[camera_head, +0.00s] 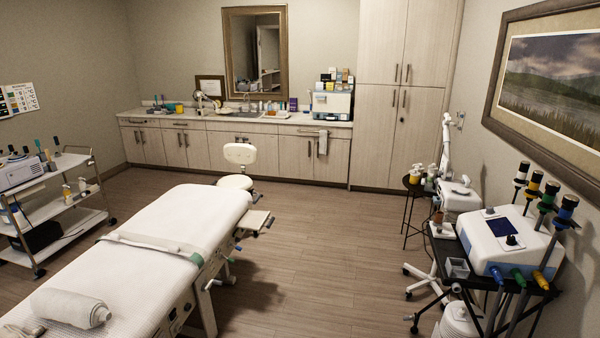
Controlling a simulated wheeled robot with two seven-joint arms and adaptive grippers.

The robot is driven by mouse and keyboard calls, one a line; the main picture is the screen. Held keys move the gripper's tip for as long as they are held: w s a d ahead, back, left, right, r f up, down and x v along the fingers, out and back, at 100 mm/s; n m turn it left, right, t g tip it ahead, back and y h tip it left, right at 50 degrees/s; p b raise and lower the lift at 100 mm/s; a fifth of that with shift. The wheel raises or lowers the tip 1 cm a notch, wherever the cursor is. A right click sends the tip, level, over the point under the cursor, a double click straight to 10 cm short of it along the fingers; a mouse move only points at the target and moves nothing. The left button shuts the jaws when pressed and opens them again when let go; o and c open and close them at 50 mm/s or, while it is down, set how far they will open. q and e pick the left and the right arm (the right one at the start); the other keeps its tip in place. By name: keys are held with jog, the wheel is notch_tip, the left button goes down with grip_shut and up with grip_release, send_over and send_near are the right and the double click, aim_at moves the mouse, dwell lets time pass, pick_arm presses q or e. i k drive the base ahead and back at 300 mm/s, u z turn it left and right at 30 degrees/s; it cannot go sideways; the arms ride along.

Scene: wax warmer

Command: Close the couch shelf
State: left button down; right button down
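The white treatment couch (165,238) runs from the lower left toward the middle of the room. A small pale shelf (256,220) sticks out from the right side of its far end, so it looks pulled out. Some small items seem to be on or under this shelf, too small to tell. Neither of my grippers shows in the head view.
A white stool (238,168) stands just beyond the couch's far end. A trolley (62,222) is at the left. A device table (500,280), a lamp stand (428,278) and a small round table (412,187) line the right. The wood floor (325,250) between is clear.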

aim_at(252, 219)
jog(key=u, duration=0.1)
jog(key=i, duration=1.95)
jog(key=u, duration=0.45)
jog(key=i, duration=1.95)
jog(key=u, duration=0.25)
